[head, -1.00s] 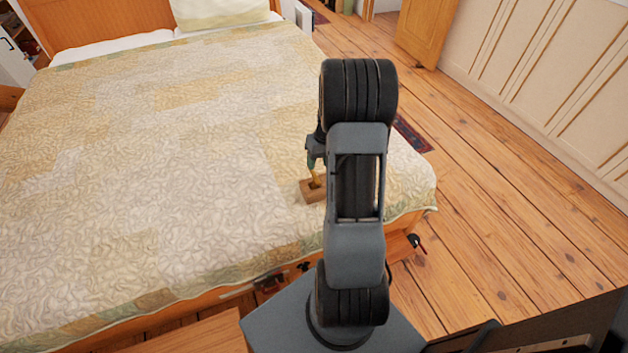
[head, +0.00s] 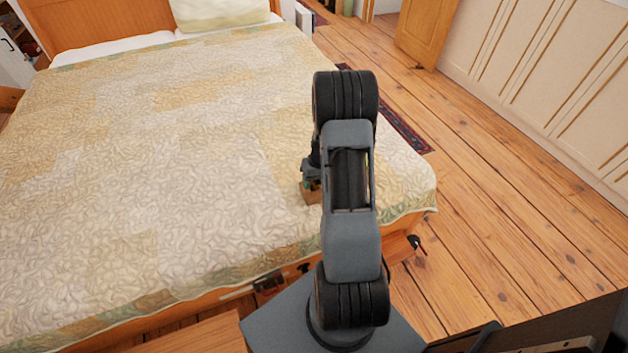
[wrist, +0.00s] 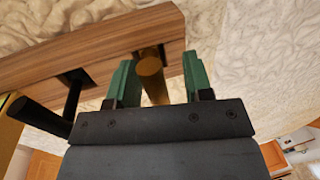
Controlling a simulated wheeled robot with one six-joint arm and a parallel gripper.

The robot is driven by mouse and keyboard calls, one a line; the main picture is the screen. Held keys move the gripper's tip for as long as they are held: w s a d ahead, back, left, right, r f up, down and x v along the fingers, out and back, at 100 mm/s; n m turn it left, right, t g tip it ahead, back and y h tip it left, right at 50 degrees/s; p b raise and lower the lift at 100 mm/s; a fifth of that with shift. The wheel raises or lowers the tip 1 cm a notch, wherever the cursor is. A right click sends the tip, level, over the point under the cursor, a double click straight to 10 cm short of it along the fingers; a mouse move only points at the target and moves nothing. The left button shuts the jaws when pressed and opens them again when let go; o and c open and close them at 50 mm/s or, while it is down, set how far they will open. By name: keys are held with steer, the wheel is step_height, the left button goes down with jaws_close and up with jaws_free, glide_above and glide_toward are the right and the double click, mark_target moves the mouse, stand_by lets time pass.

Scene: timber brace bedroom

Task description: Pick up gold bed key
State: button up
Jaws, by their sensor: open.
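The gold bed key (wrist: 151,68) shows in the wrist view as a round gold rod seen nearly end-on, in a slot of a wooden block (wrist: 105,50). My gripper (wrist: 160,80) is open, with one green finger on each side of the gold rod. The rod looks nearer the left finger; I cannot tell whether they touch. In the head view the block (head: 308,196) sits on the bed near its foot, with my gripper (head: 311,182) over it. My arm hides part of the block, and the gold key cannot be made out there.
In the wrist view a black rod-like piece (wrist: 73,98) stands in another slot of the block, left of my gripper. A gold-coloured piece (wrist: 14,108) shows at the left edge. The quilted bed (head: 180,160) is clear around the block. Open wooden floor (head: 490,210) lies to the right.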

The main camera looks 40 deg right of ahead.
jaws_close()
stand_by(0.3)
